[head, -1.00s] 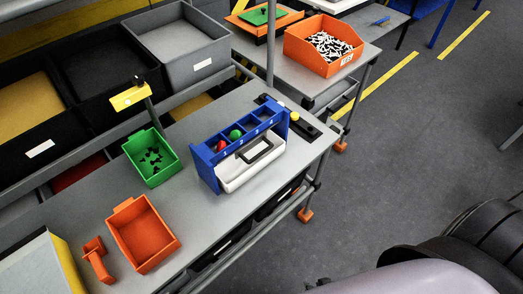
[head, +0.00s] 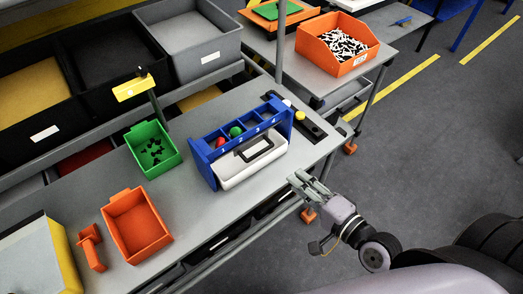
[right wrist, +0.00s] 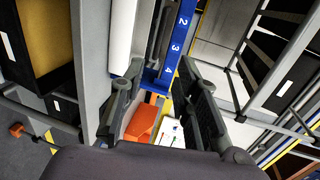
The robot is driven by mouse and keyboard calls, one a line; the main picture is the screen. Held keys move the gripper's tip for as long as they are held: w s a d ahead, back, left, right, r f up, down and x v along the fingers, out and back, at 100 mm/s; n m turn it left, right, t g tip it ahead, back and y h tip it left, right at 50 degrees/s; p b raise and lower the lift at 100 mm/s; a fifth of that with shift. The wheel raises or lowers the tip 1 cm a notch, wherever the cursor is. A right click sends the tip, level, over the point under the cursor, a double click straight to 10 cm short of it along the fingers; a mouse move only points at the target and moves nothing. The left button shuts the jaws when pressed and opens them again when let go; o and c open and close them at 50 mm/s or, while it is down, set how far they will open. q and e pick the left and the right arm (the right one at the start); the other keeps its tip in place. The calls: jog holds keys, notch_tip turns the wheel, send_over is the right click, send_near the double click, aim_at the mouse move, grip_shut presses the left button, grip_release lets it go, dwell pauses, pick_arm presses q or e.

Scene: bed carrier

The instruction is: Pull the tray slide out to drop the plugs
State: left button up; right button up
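The blue rack (head: 203,163), numbered 1 to 4, stands on the grey bench. A red plug (head: 220,142) and a green plug (head: 235,131) show in its compartments. The white tray slide (head: 240,173) with a dark handle (head: 256,149) sits at its front. My right gripper (head: 297,181) is open and empty, off the bench's front edge, right of the slide and apart from it. In the right wrist view the blue rack (right wrist: 176,45) and white slide (right wrist: 122,38) show beyond its spread fingers (right wrist: 160,78). My left gripper is not in view.
A green bin (head: 166,166) with dark pieces, an orange bin (head: 150,243) and a small orange holder (head: 91,246) stand left on the bench. A dark strip (head: 312,130) lies right of the rack. The floor at right is clear.

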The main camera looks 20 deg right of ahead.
aim_at(260, 153)
jog(key=p+x, duration=0.2)
jog(key=x, duration=1.4)
jog(key=shift+w+p, duration=0.2)
jog(key=shift+p, duration=0.1)
jog(key=shift+f, duration=0.1)
grip_shut()
